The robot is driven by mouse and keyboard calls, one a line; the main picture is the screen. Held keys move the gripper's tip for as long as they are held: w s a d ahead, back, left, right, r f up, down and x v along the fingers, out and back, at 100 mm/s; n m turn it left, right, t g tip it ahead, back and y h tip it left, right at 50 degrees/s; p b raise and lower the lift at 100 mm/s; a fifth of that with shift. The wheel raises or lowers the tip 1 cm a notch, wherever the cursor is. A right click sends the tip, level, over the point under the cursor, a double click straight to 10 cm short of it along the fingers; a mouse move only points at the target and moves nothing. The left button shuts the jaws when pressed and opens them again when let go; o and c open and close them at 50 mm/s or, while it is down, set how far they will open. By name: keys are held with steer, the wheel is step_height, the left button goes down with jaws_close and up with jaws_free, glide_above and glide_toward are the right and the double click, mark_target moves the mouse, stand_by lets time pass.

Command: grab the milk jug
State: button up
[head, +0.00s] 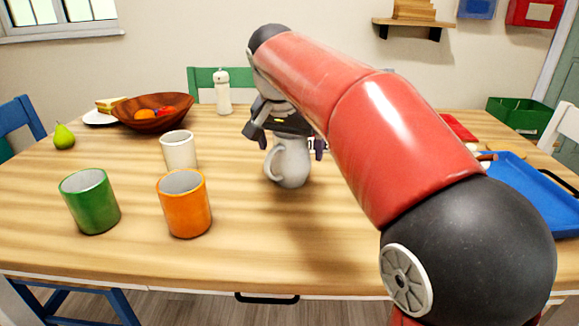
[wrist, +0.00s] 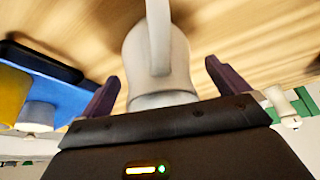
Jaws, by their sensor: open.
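The milk jug (head: 292,165) is grey-white with a handle on its left side in the head view. It stands upright on the wooden table, near the middle. My gripper (head: 291,146) is just above and around its upper part, with the fingers apart on either side. In the wrist view the jug (wrist: 143,58) lies between the two dark fingers of my gripper (wrist: 162,84), with gaps on both sides. My gripper is open and does not appear to grip the jug. The jug's top is partly hidden by my gripper.
To the left stand a white cup (head: 178,150), an orange mug (head: 184,212) and a green mug (head: 90,203). Behind are a wooden fruit bowl (head: 153,122) and a pepper mill (head: 222,95). A blue tray (head: 530,203) lies at right. Table in front of the jug is clear.

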steer(key=shift+f, duration=0.2)
steer(key=c, duration=1.3)
steer(key=shift+w+r, duration=0.1)
steer(key=shift+r, duration=0.05)
